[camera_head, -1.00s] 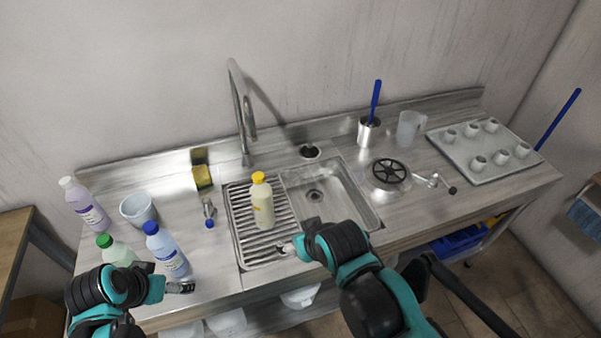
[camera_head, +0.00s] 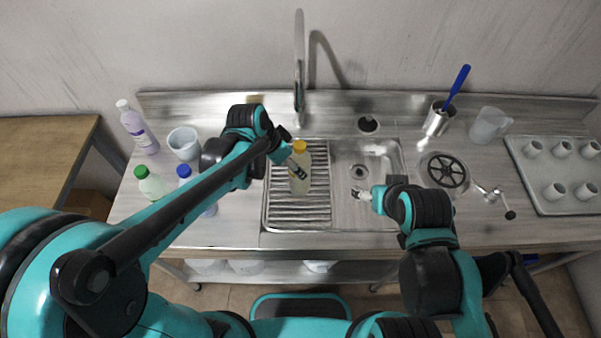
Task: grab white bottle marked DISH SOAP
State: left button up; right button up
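I cannot read DISH SOAP on any bottle. A pale bottle with a yellow cap (camera_head: 300,184) stands upright on the ribbed drainboard (camera_head: 283,212); my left gripper (camera_head: 293,162) is at its upper left side, overlapping it in the picture. I cannot tell whether the fingers touch it or how far they are spread. A bottle with a white cap and purplish body (camera_head: 137,127) stands at the far left. A pale bottle with a green cap (camera_head: 151,184) and a blue-capped bottle (camera_head: 186,173) are near it, the latter partly hidden by my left arm. My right gripper (camera_head: 361,194) is above the sink basin, apparently empty.
A tall faucet (camera_head: 299,60) rises behind the drainboard. A white cup (camera_head: 184,142) stands at left. A brush holder (camera_head: 437,121), a clear jug (camera_head: 489,125) and a tray of cups (camera_head: 540,192) are at right. The counter's front edge is clear.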

pick_arm(q)
jog(key=shift+w+d, duration=0.35)
jog(key=shift+d, duration=0.1)
jog(key=b+x, duration=0.2)
jog(key=x, duration=0.3)
jog(key=shift+w+d, duration=0.2)
jog(key=c, duration=1.8)
